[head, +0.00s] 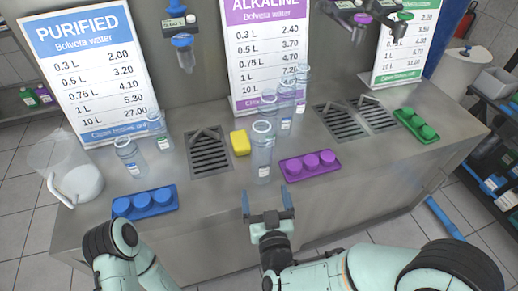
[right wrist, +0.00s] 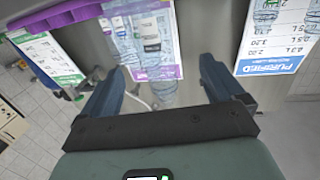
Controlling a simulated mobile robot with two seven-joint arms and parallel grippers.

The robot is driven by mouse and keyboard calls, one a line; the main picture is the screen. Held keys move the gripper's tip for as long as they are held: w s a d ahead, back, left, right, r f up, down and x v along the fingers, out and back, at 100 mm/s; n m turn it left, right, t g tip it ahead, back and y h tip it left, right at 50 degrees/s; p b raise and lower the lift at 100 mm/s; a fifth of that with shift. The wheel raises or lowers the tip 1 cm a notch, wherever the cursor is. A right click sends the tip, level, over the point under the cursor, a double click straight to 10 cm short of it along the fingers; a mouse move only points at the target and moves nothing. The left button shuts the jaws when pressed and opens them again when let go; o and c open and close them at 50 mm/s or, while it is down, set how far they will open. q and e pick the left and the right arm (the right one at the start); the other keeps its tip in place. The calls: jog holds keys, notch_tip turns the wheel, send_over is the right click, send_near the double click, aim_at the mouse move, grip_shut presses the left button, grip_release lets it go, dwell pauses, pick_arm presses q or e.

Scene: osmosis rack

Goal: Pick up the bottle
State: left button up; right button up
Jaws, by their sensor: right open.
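A clear, bluish bottle (head: 262,160) stands upright on the metal counter, the nearest of a group, beside the yellow sponge. Several similar bottles (head: 285,108) stand behind it, and two more (head: 130,158) stand at the left. My right gripper (head: 268,198) is open and empty at the counter's front edge, in front of the nearest bottle and apart from it. In the right wrist view, clear bottles (right wrist: 155,40) show beyond and between the spread fingers (right wrist: 162,68); I cannot tell which is which. My left arm shows at lower left, but its gripper is out of view.
The yellow sponge (head: 240,143) lies left of the bottle, and a purple cap tray (head: 308,165) lies right. Price signs (head: 92,70) stand behind.

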aim_at(260, 163)
jog(key=shift+t, duration=0.3)
jog(key=w, duration=0.2)
jog(key=w+r, duration=0.1)
jog(key=w, duration=0.2)
jog(key=w+a, duration=0.1)
jog(key=w, duration=0.2)
jog(key=shift+r, duration=0.2)
jog(key=w, duration=0.5)
jog(key=shift+w+f+p, duration=0.15)
jog(key=shift+f+p, duration=0.05)
jog(key=shift+p, duration=0.2)
jog(key=c, duration=1)
